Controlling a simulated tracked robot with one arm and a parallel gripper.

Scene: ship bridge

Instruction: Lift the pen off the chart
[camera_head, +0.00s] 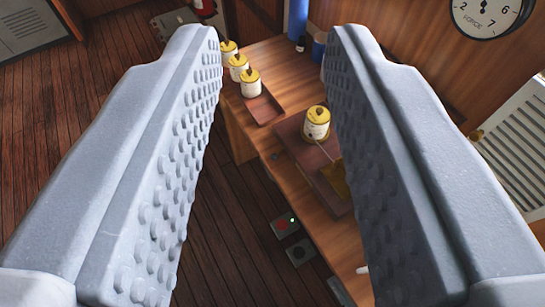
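My gripper (272,45) is open, its two grey studded fingers wide apart, with nothing seen between them at close range. It is above a wooden desk (278,62). I cannot make out a pen or a chart. The right finger hides much of the desk's right side. A small white item (362,270) pokes out beside the right finger near the desk's lower end; I cannot tell what it is.
Another canister (316,123) stands on a raised brown board (290,132). A blue cylinder (298,18) and blue cup (319,46) are at the back. The plank floor (90,85) at left is mostly clear.

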